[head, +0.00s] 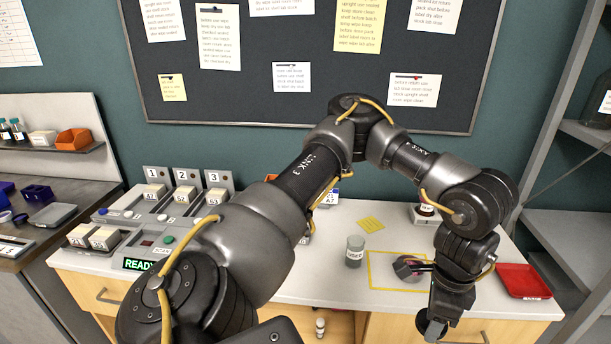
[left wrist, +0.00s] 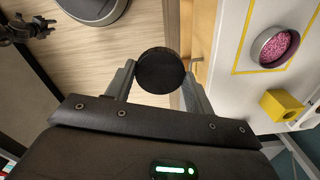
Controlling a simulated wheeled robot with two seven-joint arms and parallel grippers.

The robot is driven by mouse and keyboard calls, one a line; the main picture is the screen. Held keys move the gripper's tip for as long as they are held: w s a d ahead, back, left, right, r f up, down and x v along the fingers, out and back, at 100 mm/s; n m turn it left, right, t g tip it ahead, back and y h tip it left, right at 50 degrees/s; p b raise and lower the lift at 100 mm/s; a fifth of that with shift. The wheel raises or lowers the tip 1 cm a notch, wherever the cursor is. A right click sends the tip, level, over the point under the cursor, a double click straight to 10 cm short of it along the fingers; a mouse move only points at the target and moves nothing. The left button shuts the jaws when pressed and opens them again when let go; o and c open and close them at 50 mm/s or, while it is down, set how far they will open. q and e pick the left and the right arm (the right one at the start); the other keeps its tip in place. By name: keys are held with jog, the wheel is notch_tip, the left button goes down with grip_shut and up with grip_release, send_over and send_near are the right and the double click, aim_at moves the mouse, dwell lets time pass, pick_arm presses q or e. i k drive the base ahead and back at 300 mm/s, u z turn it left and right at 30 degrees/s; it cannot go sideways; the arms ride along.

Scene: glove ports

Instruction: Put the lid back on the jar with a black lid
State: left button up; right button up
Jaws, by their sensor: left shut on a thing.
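The open jar (head: 402,268) stands inside a yellow outline on the white bench. In the left wrist view the jar (left wrist: 275,47) is uncovered and filled with pink granules. My left gripper (head: 428,318) is shut on the black lid (left wrist: 160,70), a round disc between its two fingertips. The lid is apart from the jar, in front of the bench, with floor and drawer fronts behind it in the wrist view. A dark gripper-like shape (left wrist: 25,30) at the top left there seems to be my right gripper; its fingers are too small to judge.
A grey cup (head: 355,251) stands left of the yellow outline (head: 385,287). A red tray (head: 524,281) lies at the right. A yellow block (left wrist: 282,105) shows near the jar. A numbered station (head: 150,228) fills the left.

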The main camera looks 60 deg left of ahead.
aim_at(355, 252)
jog(key=k, duration=0.65)
jog(key=u, duration=1.3)
jog(key=i, duration=0.5)
jog(key=z, duration=0.05)
